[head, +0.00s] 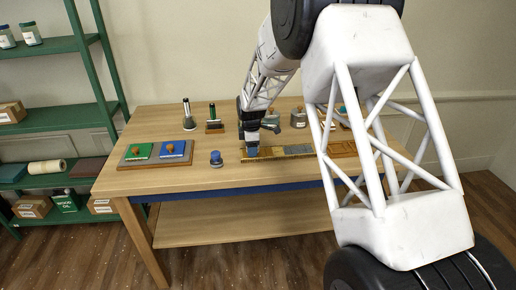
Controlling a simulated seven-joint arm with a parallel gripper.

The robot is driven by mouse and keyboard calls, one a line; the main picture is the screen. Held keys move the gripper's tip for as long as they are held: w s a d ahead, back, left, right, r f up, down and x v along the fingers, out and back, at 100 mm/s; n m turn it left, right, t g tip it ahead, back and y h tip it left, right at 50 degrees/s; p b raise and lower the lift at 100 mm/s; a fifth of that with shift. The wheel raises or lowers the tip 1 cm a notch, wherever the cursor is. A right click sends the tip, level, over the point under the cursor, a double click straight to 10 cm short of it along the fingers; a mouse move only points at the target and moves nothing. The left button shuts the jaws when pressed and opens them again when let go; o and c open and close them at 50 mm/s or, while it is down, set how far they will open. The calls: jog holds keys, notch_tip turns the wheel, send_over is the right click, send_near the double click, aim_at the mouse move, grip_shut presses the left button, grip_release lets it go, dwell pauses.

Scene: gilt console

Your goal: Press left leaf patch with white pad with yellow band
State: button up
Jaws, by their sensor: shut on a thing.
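My gripper (251,142) points down over the left end of a long ornamented gold-brown strip (339,149) on the wooden table. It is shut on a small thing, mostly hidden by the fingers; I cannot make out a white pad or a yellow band. A blue-grey spot (252,151) shows right under the fingers, at the strip's left end; I cannot tell if it is the held thing or a patch. A grey-blue patch (299,150) lies farther right on the strip. The left leaf patch cannot be told apart clearly.
A blue-topped round pad (216,158) stands left of the strip. A tray (128,161) holds a green block (139,151) and a blue block (173,149) with wooden knobs. Brushes (213,118) and a jar (298,118) stand behind. My arm hides the table's right part.

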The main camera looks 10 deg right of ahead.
aim_at(242, 153)
jog(key=shift+a+f, duration=0.25)
jog(key=shift+a, duration=0.2)
jog(key=shift+a+r, duration=0.15)
jog(key=shift+a, duration=0.65)
jog(key=shift+a+f, duration=0.2)
jog(key=shift+a, duration=0.15)
jog(key=shift+a+r, duration=0.25)
jog(key=shift+r, duration=0.1)
jog(key=shift+d+r, duration=0.1)
jog(key=shift+r, duration=3.45)
